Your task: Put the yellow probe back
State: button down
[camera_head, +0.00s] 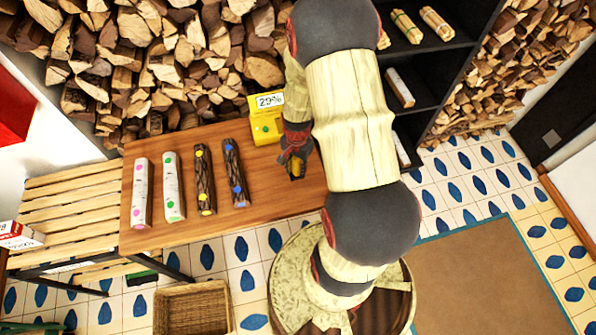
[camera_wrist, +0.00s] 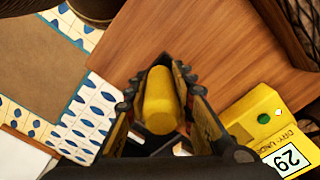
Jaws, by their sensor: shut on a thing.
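The yellow probe (camera_wrist: 160,98) is a rounded yellow cylinder between my gripper's fingers in the wrist view. My gripper (camera_wrist: 158,88) is shut on it, with a dark ridged finger on each side. In the head view my gripper (camera_head: 294,160) is over the right part of the wooden table, and the probe is mostly hidden by it. A yellow meter box (camera_head: 266,127) with a "29%" display and a green dot stands at the table's back edge, just left of my gripper. The meter (camera_wrist: 262,120) shows at the lower right of the wrist view, apart from the probe.
Several dotted logs lie on the table (camera_head: 270,195): two pale ones (camera_head: 173,190) and two dark ones (camera_head: 204,180), left of my gripper. Stacked firewood (camera_head: 180,60) rises behind. A dark shelf (camera_head: 430,60) stands at the right. A wicker basket (camera_head: 193,308) is on the floor.

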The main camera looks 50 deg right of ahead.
aim_at(298, 171)
jog(key=shift+w+d+f+b, duration=0.1)
jog(key=shift+w+d+f, duration=0.15)
jog(key=shift+f, duration=0.65)
jog(key=shift+w+d+f+b, duration=0.15)
jog(key=shift+d+f, duration=0.2)
jog(key=shift+f, duration=0.6)
jog(key=shift+w+d+f+b, duration=0.1)
jog(key=shift+w+d+f, duration=0.15)
jog(key=shift+f, duration=0.65)
jog(key=shift+f, duration=0.1)
jog(key=c, duration=1.5)
grip_release()
